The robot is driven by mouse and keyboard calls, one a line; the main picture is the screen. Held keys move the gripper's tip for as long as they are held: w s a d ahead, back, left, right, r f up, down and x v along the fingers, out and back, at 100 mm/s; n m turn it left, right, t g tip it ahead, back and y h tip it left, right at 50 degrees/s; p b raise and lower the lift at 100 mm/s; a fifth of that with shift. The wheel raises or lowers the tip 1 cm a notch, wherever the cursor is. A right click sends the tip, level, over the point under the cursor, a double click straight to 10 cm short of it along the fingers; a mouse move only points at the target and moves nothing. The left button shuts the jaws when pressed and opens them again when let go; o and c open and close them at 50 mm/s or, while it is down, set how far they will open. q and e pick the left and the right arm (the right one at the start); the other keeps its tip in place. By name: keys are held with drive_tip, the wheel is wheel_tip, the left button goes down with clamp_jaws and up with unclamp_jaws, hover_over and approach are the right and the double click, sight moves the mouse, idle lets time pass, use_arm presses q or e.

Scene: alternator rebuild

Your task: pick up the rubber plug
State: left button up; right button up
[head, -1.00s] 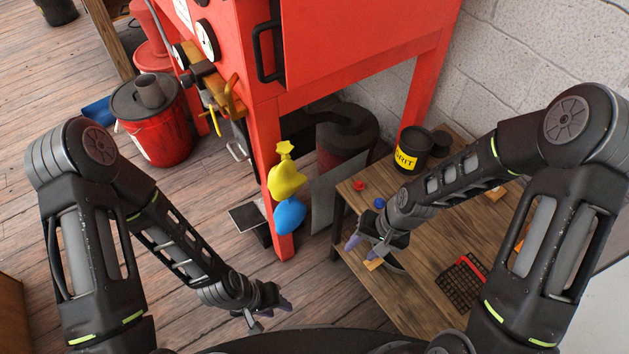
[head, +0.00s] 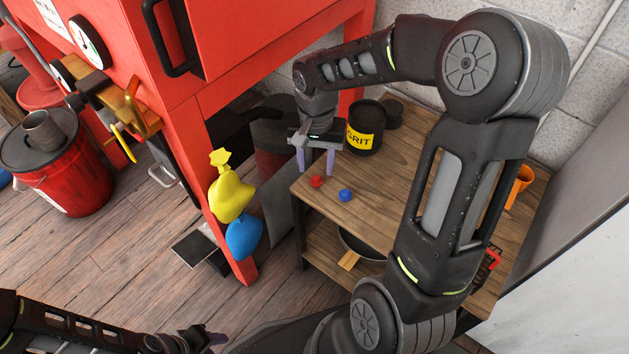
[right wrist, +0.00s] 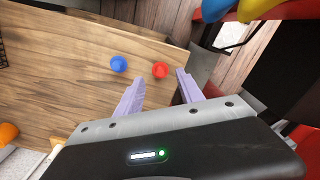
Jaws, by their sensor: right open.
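Two small plugs lie on the wooden table (head: 385,205) near its left corner: a red plug (head: 317,181) and a blue plug (head: 346,195). The pictures do not tell which is the rubber one. My right gripper (head: 317,168) is open and empty, fingers pointing down, just behind and above the red plug. In the right wrist view the red plug (right wrist: 160,69) shows in the gap just beyond the two purple fingertips (right wrist: 160,84). The blue plug (right wrist: 118,64) is left of the fingers. My left gripper (head: 203,338) is at the bottom edge, its jaws unclear.
A black can with a yellow GRIT label (head: 364,140) stands right of my right gripper. An orange cup (head: 521,185) is at the table's far right.

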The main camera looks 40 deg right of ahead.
sight(316, 177)
drive_tip(key=shift+f, duration=0.35)
wheel_tip(316, 177, down, 5)
drive_tip(key=shift+w+d+f+b, duration=0.1)
drive_tip(key=shift+b, duration=0.8)
clamp_jaws()
